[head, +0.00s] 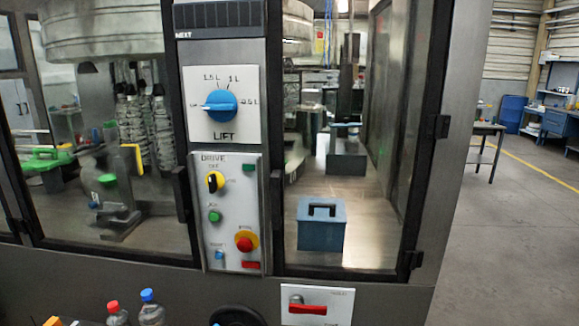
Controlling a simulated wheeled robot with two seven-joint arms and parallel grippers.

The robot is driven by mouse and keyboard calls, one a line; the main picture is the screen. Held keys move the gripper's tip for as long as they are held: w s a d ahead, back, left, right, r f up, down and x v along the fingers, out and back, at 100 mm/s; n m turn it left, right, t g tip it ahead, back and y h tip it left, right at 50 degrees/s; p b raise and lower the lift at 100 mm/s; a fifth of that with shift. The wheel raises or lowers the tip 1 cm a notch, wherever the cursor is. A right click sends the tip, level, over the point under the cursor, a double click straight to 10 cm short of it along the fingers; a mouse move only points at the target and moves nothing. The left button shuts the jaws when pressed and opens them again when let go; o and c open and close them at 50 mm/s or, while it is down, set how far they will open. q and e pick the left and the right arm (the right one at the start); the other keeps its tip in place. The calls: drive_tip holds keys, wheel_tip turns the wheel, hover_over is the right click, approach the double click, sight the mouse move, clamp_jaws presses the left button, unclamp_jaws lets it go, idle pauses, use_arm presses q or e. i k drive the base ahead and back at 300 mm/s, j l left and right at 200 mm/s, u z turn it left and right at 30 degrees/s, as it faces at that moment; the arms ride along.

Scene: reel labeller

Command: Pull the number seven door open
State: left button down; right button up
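No number seven is legible on any door in the head view. A glazed door with a black frame (421,150) fills the right part of the machine front. It looks shut, with black hinges on its right edge, at the top (441,127) and bottom (413,260). A black handle (275,192) seems to sit at its left edge. Another glazed door with a black frame (110,254) is left of the control column and also looks shut, with a dark handle (182,195) at its right edge. Neither of my grippers is in view.
Between the doors are a LIFT panel with a blue knob (221,106) and a DRIVE panel (231,205) with buttons. A red lever (308,308) is below. A blue box (322,224) stands behind the right glass. Bottles (151,308) stand low left. Open floor lies right.

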sight(31, 224)
drive_tip(key=u, duration=1.25)
